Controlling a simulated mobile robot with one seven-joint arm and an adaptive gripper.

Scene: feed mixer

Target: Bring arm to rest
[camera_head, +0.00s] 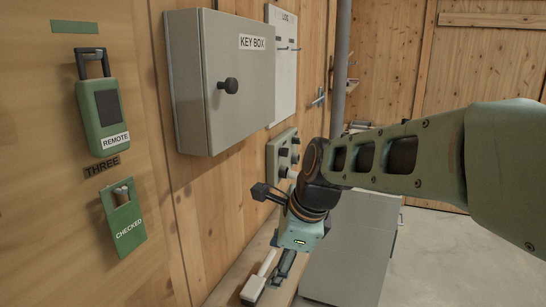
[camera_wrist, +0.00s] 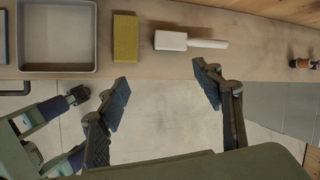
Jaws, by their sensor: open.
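My green arm (camera_head: 400,155) reaches in from the right in the head view, bent down at the wrist. My gripper (camera_head: 281,270) points down near a wooden bench along the wall. In the wrist view my gripper (camera_wrist: 165,85) is open, its two dark fingers spread wide with nothing between them. Beyond the fingertips is the bench edge. A white-headed tool (camera_wrist: 188,41) with a pale handle lies on the bench there, apart from the fingers; it also shows in the head view (camera_head: 256,284), next to my gripper.
A grey tray (camera_wrist: 57,68) and a yellow block (camera_wrist: 125,40) sit on the bench. A grey cabinet (camera_head: 345,260) stands behind my wrist. Floor (camera_head: 470,265) is open at right.

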